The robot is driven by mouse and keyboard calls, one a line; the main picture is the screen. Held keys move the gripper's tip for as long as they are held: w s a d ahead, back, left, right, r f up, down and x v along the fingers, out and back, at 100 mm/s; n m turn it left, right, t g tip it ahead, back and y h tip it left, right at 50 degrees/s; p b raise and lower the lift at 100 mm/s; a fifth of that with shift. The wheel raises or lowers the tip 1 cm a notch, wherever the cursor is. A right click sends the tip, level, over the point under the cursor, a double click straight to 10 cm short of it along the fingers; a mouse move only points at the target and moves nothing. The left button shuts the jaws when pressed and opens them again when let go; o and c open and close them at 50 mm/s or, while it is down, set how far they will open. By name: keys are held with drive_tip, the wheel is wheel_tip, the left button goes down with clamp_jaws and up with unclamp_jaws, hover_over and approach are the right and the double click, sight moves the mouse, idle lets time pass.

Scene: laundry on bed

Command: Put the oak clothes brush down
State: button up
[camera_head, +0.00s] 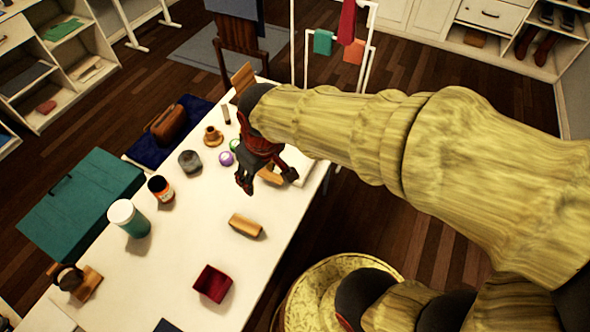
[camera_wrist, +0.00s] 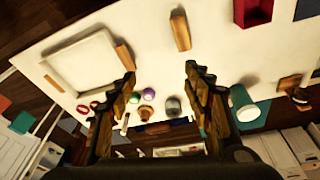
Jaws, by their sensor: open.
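The pale tray (camera_wrist: 52,75) lies by the table's edge. A red box (camera_head: 213,283), teal-and-white cup (camera_head: 128,218), dark jar (camera_head: 160,188), grey pot (camera_head: 190,161) and purple and green rolls stand around. Bare tabletop (camera_head: 170,250) lies between the cup and red box.

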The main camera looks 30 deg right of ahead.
drive_tip(key=s+d+r+m+t, duration=0.2)
drive_tip(key=s+d+r, duration=0.3)
drive_tip(key=s+r, duration=0.4)
drive_tip(key=shift+d+r+m+t, duration=0.2)
drive_tip(key=shift+m+t, duration=0.2)
drive_tip(key=shift+m, duration=0.3)
drive_tip(key=shift+o, duration=0.4)
